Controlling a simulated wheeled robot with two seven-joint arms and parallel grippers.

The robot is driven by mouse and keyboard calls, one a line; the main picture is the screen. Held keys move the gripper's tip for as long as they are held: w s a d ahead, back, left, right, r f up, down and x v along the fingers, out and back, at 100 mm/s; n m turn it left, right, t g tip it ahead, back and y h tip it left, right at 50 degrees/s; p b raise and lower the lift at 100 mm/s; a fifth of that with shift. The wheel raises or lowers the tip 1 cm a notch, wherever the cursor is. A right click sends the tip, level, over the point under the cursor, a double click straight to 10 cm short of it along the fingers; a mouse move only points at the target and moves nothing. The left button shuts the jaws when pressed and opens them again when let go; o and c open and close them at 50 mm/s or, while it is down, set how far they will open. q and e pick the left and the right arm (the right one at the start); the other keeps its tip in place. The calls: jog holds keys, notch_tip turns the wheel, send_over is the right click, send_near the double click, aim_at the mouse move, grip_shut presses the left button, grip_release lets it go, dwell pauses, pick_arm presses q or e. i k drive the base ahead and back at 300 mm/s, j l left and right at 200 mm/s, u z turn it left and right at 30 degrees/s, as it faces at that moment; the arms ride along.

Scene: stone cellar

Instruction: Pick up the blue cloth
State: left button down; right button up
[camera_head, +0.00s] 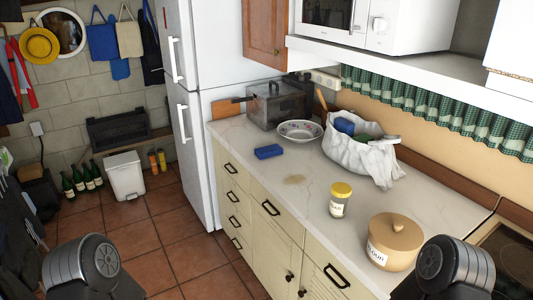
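A small folded-looking blue item (268,151), which could be the blue cloth or a sponge, lies flat on the pale marble counter (238,131), left of the bowl. Another blue item (345,125) shows in the mouth of the white bag (360,155), mostly hidden. Parts of my two arms show at the bottom left and bottom right corners. Neither gripper is in view.
A patterned bowl (299,132), a jar with a yellow lid (340,199) and a flour pot (394,242) stand on the counter. A brownish spill (295,179) lies there. A microwave (372,23) sits on the shelf above.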

aim_at(262, 152)
jog(key=i+j+u, duration=0.1)
jog(key=i+j, duration=0.15)
jog(key=i, duration=0.25)
jog(key=i+j+u, duration=0.15)
jog(key=i, duration=0.35)
jog(key=i+j+u, duration=0.1)
jog(key=i+j, duration=0.2)
jog(key=i, duration=0.2)
jog(key=i+j+u, duration=0.15)
jog(key=i, duration=0.35)
